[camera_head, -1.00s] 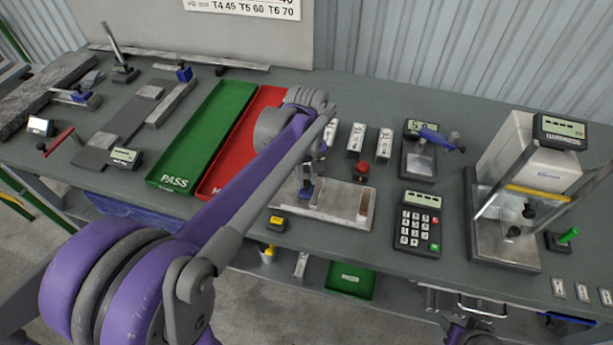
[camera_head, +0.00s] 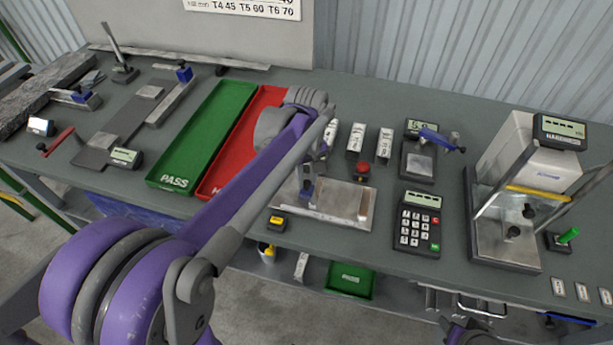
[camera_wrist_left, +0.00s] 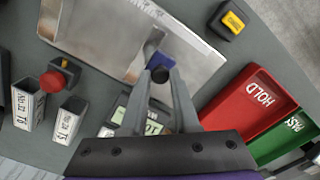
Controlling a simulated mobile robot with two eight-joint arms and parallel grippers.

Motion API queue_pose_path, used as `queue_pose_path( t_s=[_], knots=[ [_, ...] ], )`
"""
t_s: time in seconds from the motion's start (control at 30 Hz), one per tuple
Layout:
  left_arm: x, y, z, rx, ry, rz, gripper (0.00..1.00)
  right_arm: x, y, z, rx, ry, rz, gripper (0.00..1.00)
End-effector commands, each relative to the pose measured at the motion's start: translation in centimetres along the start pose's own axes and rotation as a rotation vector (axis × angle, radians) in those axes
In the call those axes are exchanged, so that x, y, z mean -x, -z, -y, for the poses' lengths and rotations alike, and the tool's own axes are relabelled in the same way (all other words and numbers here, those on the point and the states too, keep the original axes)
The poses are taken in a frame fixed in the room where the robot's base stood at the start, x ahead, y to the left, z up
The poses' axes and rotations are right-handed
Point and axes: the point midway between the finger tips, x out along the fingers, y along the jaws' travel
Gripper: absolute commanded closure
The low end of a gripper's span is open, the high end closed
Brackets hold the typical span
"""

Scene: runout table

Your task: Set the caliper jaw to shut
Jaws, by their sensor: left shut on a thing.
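The bench fixture is a bright metal plate (camera_head: 340,205) with a pale raised bar at its right end. A blue sliding jaw piece (camera_head: 306,191) stands at its left part, below my left forearm. In the left wrist view the blue piece (camera_wrist_left: 158,64) has a dark round knob (camera_wrist_left: 160,75). My left gripper (camera_wrist_left: 160,78) is shut on this knob, one finger on each side. A small display (camera_wrist_left: 152,127) shows partly behind the fingers; its digits are not fully readable. My forearm hides much of the gripper in the head view.
The red HOLD tray (camera_head: 243,140) and green PASS tray (camera_head: 205,135) lie left of the plate. White labelled blocks (camera_head: 356,138) and a red button (camera_head: 363,167) stand behind it. A yellow-black box (camera_head: 278,223) sits at the front edge.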

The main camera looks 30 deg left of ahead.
Motion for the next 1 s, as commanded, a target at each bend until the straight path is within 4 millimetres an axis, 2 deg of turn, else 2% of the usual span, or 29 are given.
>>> queue_pose_path(
  t_s=[0.13,0.3,0.43,0.6,0.87,0.9,1.0],
  knots=[
    [0.0,-1.3,-1.7,-0.006,-0.001,0.001,1.0,0.0,-0.1,0.0,0.0,0.0,0.0,0.5],
    [0.0,-4.1,-5.2,-0.008,-0.001,0.0,1.0,-0.1,-0.1,0.0,0.0,0.0,0.001,0.5],
    [0.0,-5.7,-7.2,-0.006,-0.001,0.0,1.0,-0.2,-0.2,0.0,0.0,0.0,0.002,0.5],
    [0.0,-6.5,-8.2,-0.001,-0.002,0.0,1.0,-0.2,-0.2,0.0,0.0,0.0,0.002,0.5],
    [0.0,-6.6,-8.3,-0.001,-0.004,0.002,1.0,-0.2,-0.2,0.0,0.0,0.0,0.002,0.5],
    [0.0,-6.6,-8.3,-0.001,-0.004,0.002,0.64,-0.2,-0.2,0.0,0.0,0.0,0.002,0.5],
    [0.0,-6.6,-8.2,-0.001,-0.003,0.002,0.46,-0.2,-0.2,0.0,0.0,0.0,0.002,0.5]
  ],
)
